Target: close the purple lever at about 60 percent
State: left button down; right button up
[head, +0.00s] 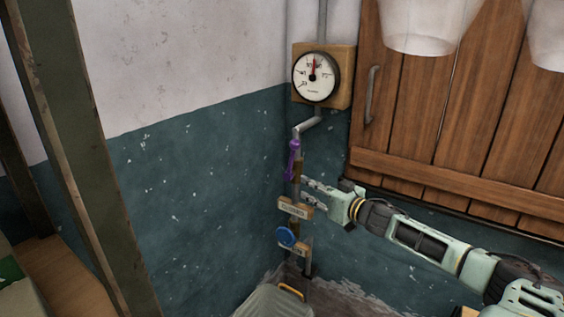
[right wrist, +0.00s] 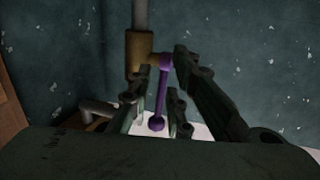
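The purple lever (head: 293,157) is on the pipe below the gauge and hangs steeply downward, slightly tilted. In the right wrist view the lever (right wrist: 161,95) lies between the fingers, with its round knob toward me. My right gripper (head: 305,190) comes in from the right, its fingers parted near the lower part of the lever. In the right wrist view the gripper (right wrist: 162,75) looks open, with visible gaps beside the lever; contact cannot be made out. The round gauge (head: 316,76) has a red needle pointing nearly straight up. My left gripper is not in view.
Below the lever are a wooden label (head: 295,208) and a blue round handle (head: 286,236) on the same pipe run. A wooden cabinet (head: 440,120) stands close on the right above my arm. The teal wall (head: 200,190) to the left is clear.

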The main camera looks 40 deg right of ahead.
jog(key=y, duration=0.1)
send_near(291, 159)
jog(key=w+f, duration=0.1)
jog(key=w, duration=0.2)
jog(key=shift+n+t, duration=0.4)
jog(key=shift+w+d+p, duration=0.1)
jog(key=shift+w+p, duration=0.8)
jog(key=shift+w, duration=2)
jog(key=shift+w+f, duration=0.1)
jog(key=shift+w, duration=0.7)
grip_shut()
